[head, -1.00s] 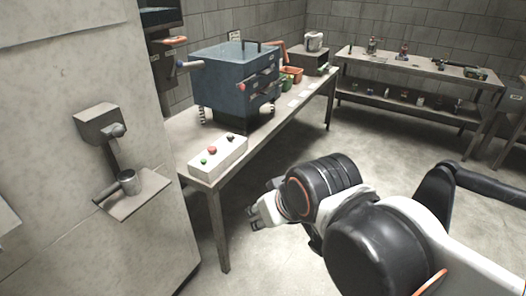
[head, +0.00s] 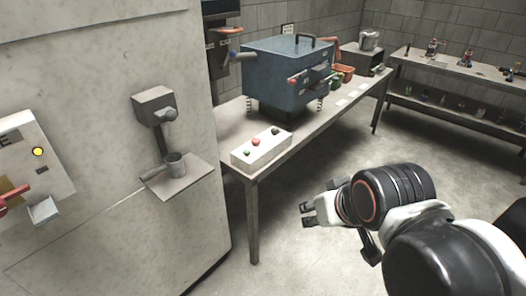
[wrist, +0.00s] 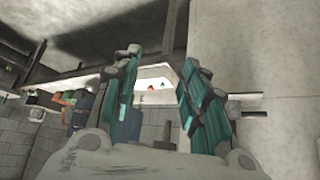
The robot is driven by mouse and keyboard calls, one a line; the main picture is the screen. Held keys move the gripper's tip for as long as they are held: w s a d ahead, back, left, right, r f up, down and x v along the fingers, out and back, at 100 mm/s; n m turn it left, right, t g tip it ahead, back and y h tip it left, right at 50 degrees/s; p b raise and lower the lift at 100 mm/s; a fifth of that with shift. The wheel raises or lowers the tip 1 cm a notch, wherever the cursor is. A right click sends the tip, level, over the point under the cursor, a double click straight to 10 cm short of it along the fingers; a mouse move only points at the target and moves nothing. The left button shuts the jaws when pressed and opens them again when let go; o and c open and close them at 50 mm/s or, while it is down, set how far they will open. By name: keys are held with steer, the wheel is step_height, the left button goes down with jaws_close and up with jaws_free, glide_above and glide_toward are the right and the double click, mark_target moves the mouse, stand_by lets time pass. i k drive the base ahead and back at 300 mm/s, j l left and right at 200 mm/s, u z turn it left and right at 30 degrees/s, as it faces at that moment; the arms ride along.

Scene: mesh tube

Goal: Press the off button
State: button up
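A white button box (head: 262,149) sits on the near end of the long table in the head view. On its top are a green button (head: 247,153), a red button (head: 255,142) and a dark button (head: 275,131). No "off" label can be read. My gripper (head: 305,214) is to the right of the table's near end, apart from the box. In the wrist view my gripper (wrist: 160,85) has its two fingers spread with nothing between them. The red button (wrist: 152,88) and the green button (wrist: 136,83) show beyond them, partly framed by the fingers.
The long table (head: 236,162) carries a blue machine (head: 287,72) behind the box. A shelf table (head: 450,75) is at the back right. Open floor lies between.

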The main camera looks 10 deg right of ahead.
mark_target(255, 141)
steer(key=i, duration=0.85)
steer(key=j+u, duration=0.05)
